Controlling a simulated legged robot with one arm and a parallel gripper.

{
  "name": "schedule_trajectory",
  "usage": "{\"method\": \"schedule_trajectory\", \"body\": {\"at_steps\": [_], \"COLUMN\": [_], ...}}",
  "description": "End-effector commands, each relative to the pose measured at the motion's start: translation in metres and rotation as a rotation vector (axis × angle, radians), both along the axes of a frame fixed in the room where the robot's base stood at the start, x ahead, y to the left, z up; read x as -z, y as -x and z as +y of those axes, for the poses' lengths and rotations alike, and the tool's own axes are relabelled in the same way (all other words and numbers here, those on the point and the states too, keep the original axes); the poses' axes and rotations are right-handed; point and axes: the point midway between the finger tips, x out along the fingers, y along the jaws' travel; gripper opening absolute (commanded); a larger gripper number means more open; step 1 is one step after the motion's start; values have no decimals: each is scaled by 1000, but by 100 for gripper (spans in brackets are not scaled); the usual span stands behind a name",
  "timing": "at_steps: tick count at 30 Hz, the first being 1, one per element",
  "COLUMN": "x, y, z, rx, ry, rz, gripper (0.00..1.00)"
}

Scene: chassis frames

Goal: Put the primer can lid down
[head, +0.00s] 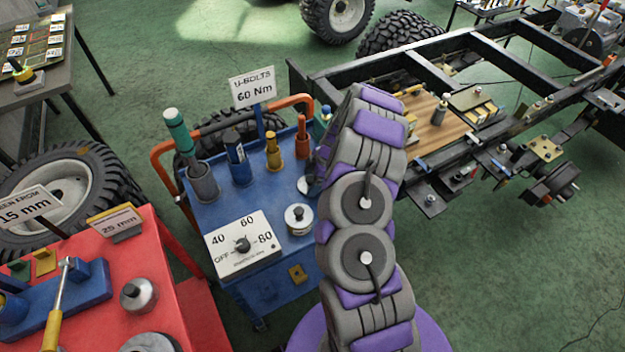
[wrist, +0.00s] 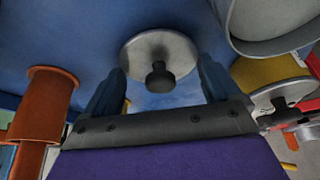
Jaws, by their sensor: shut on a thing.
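The primer can lid (wrist: 158,48) is a round silver disc with a black knob. In the wrist view it sits between the two fingers of my gripper (wrist: 160,88), which is shut on it. Blue surface shows behind the lid. A silver can with a dark knob on top (head: 299,218) stands on the blue cart (head: 225,205), left of my arm. A grey round-rimmed vessel (wrist: 275,30) is at the upper right of the wrist view.
The cart carries a dial box (head: 243,245), a yellow post (head: 273,152), an orange post (head: 302,140) and a grey holder (head: 203,185). The orange post also stands close on the left in the wrist view (wrist: 45,100). A red bench (head: 160,270) is at left, the chassis frame at right.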

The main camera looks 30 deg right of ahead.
Motion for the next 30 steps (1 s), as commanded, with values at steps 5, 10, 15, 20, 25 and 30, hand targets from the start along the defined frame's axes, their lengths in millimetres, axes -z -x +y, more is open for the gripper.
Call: {"method": "schedule_trajectory", "body": {"at_steps": [5, 10, 15, 20, 25, 30], "x": [2, 5, 3, 2, -8, -37], "y": [0, -1, 0, 0, 0, 5], "z": [-6, -7, -3, 0, -7, -21], "rx": [3, 3, 1, 0, 2, 3], "ry": [-3, -3, -2, 1, -1, -3], "rz": [-2, -2, -1, -1, -3, -4], "gripper": [59, 59, 100, 100, 100, 100]}}
